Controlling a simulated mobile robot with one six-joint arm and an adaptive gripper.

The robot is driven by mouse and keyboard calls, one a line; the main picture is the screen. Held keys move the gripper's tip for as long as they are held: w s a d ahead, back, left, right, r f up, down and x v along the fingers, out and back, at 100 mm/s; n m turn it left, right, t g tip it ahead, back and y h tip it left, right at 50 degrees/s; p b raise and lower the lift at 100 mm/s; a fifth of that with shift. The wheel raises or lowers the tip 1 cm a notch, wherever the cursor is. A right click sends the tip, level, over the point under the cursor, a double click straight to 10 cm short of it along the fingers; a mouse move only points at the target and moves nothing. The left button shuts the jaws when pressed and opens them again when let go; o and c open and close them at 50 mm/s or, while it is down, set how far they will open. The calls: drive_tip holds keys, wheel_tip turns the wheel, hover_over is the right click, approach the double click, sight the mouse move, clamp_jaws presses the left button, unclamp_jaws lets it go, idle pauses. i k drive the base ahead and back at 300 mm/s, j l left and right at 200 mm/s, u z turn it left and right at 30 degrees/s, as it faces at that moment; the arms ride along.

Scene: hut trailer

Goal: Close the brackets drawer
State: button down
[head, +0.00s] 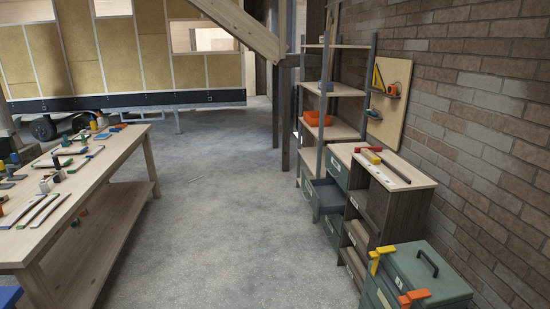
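A green drawer (323,198) stands pulled out from a low cabinet (342,150) along the right wall. It sticks out to the left, into the aisle. Its inside looks dark, and I cannot make out its contents. Labels are too small to read, so I cannot confirm that it is the brackets drawer. Another green drawer front (338,172) sits above and behind it and looks shut. My gripper is not in view.
A wooden workbench (128,146) with many tools stands at left. A dark wood cabinet (402,172) and a green toolbox (432,272) with yellow and orange parts stand nearer at right. An open shelf rack (338,90) is behind. The concrete floor (215,210) between is clear.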

sight(325, 197)
drive_tip(key=i+u, duration=0.1)
drive_tip(key=i, duration=1.85)
drive_tip(key=i+z, duration=0.3)
drive_tip(key=i, duration=1.7)
drive_tip(key=i+l, duration=0.3)
drive_tip(key=i+l+z, duration=0.1)
drive_tip(key=i+l, duration=0.2)
drive_tip(key=l, duration=0.2)
